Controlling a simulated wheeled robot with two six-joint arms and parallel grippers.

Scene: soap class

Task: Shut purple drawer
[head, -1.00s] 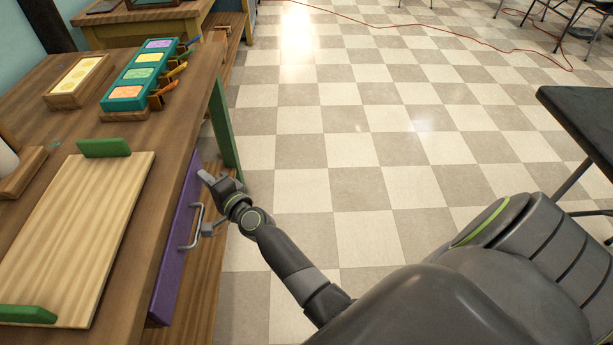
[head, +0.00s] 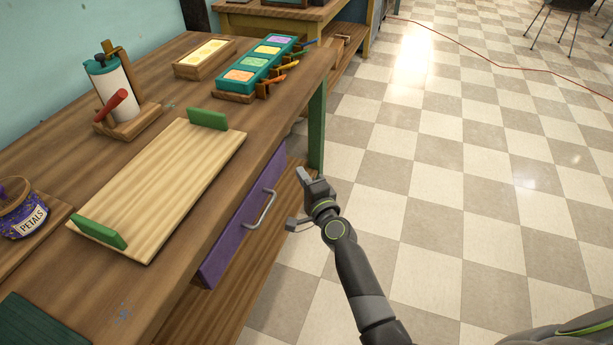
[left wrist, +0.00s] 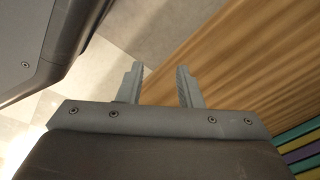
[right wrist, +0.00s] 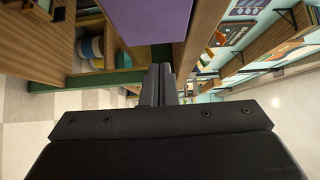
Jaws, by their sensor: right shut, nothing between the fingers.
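The purple drawer (head: 243,220) sits under the wooden table's edge, its grey bar handle (head: 262,208) facing the aisle. Its front looks close to flush with the tabletop edge and no drawer interior shows; any small gap is hidden from above. A purple panel (right wrist: 152,22) fills the upper middle of the right wrist view. My right gripper (head: 303,173) is shut and empty, just to the right of the handle and apart from it. Its closed fingers (right wrist: 160,84) show below the purple panel. My left gripper (left wrist: 160,86) is open and empty beside a wooden surface, outside the head view.
A green leg (head: 317,130) stands beyond the gripper.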

